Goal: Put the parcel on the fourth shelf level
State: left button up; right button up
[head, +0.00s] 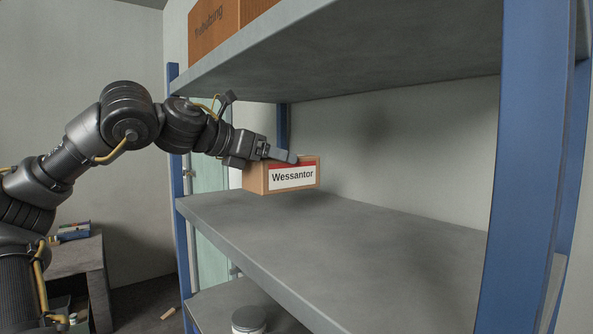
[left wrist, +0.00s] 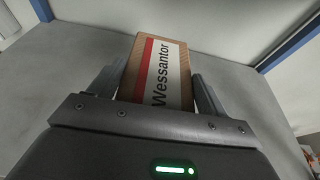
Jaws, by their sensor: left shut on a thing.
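The parcel (head: 255,180) is a small brown box with a white label reading "Wessantor" and a red stripe. My left gripper (head: 283,156) is shut on it and holds it over the left part of a grey shelf board (head: 350,240). The parcel looks level in the head view; a small gap seems to lie between it and the board, though I cannot tell for sure. In the left wrist view the parcel (left wrist: 158,72) sits between the two fingers (left wrist: 155,85). My right gripper is not in view.
Blue posts (head: 530,170) carry the shelf at the sides. The board above (head: 340,50) holds a large cardboard box (head: 215,28). A lower board (head: 215,305) holds a round container (head: 248,320). The middle and right of the board under the parcel are bare.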

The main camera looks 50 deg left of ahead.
aim_at(296, 183)
pick_arm(q)
jog(key=w+p, duration=0.1)
jog(key=w, duration=0.1)
jog(key=w+p, duration=0.1)
jog(key=w, duration=0.2)
jog(key=shift+w+d+r+p, duration=0.25)
jog(key=shift+w+r+p, duration=0.05)
jog(key=shift+p, duration=0.1)
jog(key=f, duration=0.1)
jog(key=f+p, duration=0.1)
jog(key=f, duration=0.1)
jog(key=shift+w+d, duration=0.1)
jog(key=shift+w, duration=0.3)
jog(key=shift+s+a+f, duration=0.2)
jog(key=shift+a+f, duration=0.05)
jog(key=shift+f, duration=0.25)
jog(key=shift+d+f+p, duration=0.15)
jog(key=shift+p, duration=0.2)
jog(key=shift+w+d+f+p, duration=0.1)
jog(key=shift+w+f+p, duration=0.05)
jog(key=shift+f+p, duration=0.4)
jog(key=shift+w+d+f+p, duration=0.1)
jog(key=shift+f+p, duration=0.35)
jog(key=shift+f, duration=0.15)
jog(key=shift+a+f, duration=0.3)
jog(key=shift+f, duration=0.15)
jog(key=shift+d, duration=0.1)
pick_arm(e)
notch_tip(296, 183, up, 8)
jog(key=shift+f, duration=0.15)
